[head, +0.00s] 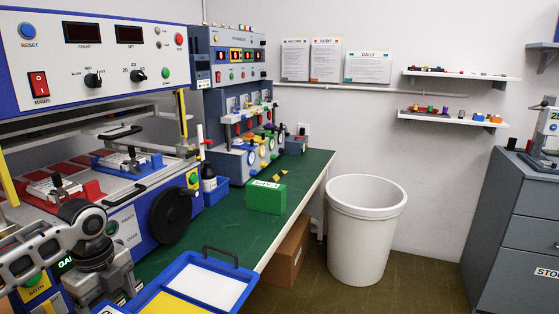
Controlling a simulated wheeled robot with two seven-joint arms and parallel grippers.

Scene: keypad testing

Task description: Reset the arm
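Grey and black jointed parts (88,235) stand at the lower left, in front of the machine. They look like part of my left arm. No gripper fingers can be made out there, and my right arm and gripper are out of view. The keypad test machine (100,50) fills the left side. Its panel has a blue reset button (27,31), a red mains switch (39,85), two dark displays and black knobs.
A green workbench (225,211) holds a green box (266,197) and a second tester (233,57). A blue tray (244,274) is at its front edge. A white bin (366,230) stands on the floor beside it. Grey drawers (515,230) are at the right. Floor between is clear.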

